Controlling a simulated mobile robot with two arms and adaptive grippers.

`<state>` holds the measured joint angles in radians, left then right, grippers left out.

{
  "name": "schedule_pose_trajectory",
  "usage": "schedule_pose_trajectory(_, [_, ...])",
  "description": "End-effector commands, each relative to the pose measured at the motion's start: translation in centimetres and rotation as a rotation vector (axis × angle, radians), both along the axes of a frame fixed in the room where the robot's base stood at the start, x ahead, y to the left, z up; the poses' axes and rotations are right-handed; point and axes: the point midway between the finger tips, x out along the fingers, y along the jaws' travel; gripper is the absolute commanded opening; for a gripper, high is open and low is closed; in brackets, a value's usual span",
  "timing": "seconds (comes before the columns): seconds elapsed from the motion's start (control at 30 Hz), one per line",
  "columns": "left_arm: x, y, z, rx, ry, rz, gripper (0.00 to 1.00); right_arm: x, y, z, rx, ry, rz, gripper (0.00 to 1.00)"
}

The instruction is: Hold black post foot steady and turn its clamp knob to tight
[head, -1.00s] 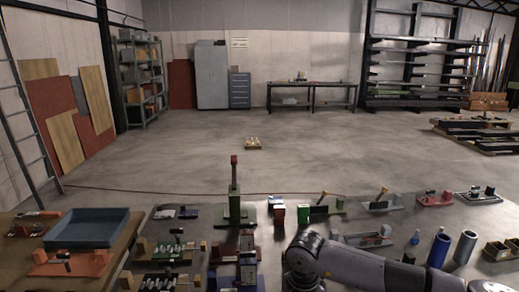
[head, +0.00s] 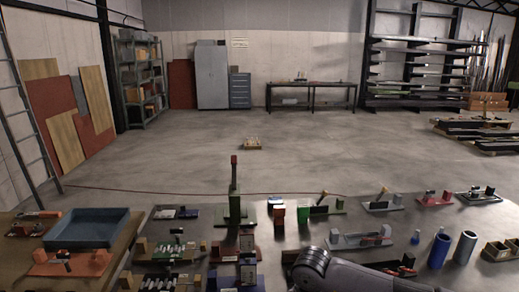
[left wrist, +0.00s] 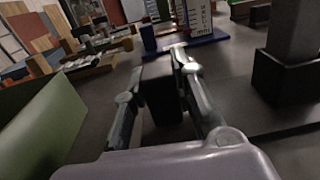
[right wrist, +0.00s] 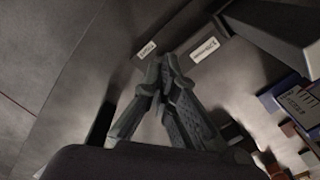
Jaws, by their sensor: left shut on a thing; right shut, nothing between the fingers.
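In the left wrist view, my left gripper (left wrist: 155,90) is shut on a black block (left wrist: 161,84), with a finger on each side of it. To its right, a dark square post (left wrist: 298,30) stands in a black foot (left wrist: 284,80); I cannot tell whether the held block belongs to that foot. In the right wrist view, my right gripper (right wrist: 163,76) is shut and empty, fingertips together. Just beyond the tips are two white labels (right wrist: 146,49) on dark surfaces, their text too small to read. A dark post (right wrist: 268,28) shows at top right. No clamp knob is clearly visible.
A green panel (left wrist: 50,118) is left of my left gripper. Open floor lies beyond the table.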

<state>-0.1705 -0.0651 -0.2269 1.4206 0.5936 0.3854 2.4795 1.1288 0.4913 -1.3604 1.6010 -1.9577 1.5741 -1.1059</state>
Motion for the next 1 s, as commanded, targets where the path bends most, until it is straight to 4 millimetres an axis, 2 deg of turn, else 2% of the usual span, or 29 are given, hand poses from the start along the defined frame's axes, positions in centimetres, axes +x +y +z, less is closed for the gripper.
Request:
schedule_pose_trajectory(0.1, [0.0,0.0,0.0,0.001,0.0,0.0,0.0,-0.1,0.0,-1.5,0.0,0.002,0.0,0.0])
schedule_pose_trajectory(0.3, [0.0,0.0,0.0,0.001,0.0,0.0,0.0,0.0,0.0,-2.8,0.0,0.001,0.0,0.0])
schedule_pose_trajectory(1.0, [0.0,0.0,0.0,0.001,0.0,0.0,0.0,0.2,-0.1,-3.1,0.0,0.0,0.0,0.0])
